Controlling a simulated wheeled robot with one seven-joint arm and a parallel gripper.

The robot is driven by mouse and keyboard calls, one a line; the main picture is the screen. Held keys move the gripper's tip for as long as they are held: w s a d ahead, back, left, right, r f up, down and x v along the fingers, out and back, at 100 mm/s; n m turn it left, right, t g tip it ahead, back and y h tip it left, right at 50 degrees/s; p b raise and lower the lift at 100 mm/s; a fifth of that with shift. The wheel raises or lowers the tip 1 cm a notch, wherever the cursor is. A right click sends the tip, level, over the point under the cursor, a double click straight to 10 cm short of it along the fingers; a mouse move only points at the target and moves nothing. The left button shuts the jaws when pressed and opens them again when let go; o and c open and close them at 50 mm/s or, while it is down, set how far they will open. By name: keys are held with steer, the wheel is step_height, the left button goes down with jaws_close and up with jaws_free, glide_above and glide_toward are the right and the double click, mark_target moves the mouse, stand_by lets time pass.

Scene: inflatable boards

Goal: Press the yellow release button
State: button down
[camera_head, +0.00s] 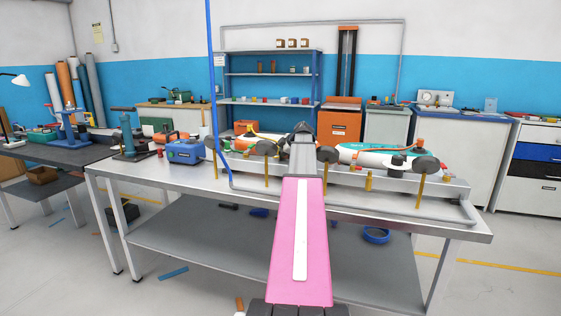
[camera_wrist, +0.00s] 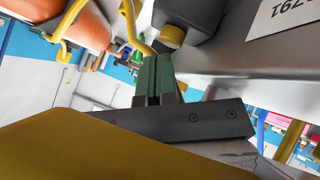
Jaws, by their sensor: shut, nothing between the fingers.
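In the wrist view, a short yellow cap (camera_wrist: 172,36) sticks out of a dark grey block (camera_wrist: 190,15). It looks like the release button, but I cannot be sure. My gripper (camera_wrist: 152,62) shows as two green fingers shut together, with nothing between them. The fingertips are just beside the yellow cap in the picture; I cannot tell whether they touch it. In the head view, my arm reaches over the bench and hides my fingertips and the things right behind them. I cannot pick out the button there.
The metal workbench (camera_head: 250,192) carries a grey rail fixture with several upright brass posts and dark round knobs. A blue toolbox (camera_head: 186,152) stands left of my arm. In the wrist view, a bent yellow rod (camera_wrist: 67,28) and an orange rounded body (camera_wrist: 85,25) are close by.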

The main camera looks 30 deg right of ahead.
steer(key=shift+s+a+f, duration=0.1)
steer(key=shift+a+f, duration=0.05)
steer(key=shift+f, duration=0.3)
steer(key=shift+s+a+f, duration=0.1)
steer(key=shift+f, duration=0.3)
stand_by(0.9)
steer(key=shift+w+a+r, duration=0.1)
steer(key=shift+w+r, duration=0.15)
steer(key=shift+r, duration=0.6)
steer(key=shift+w+r, duration=0.15)
steer(key=shift+r, duration=0.65)
steer(key=shift+d+r, duration=0.15)
steer(key=shift+r, duration=0.75)
steer(key=shift+d+r, duration=0.1)
steer(key=shift+r, duration=0.75)
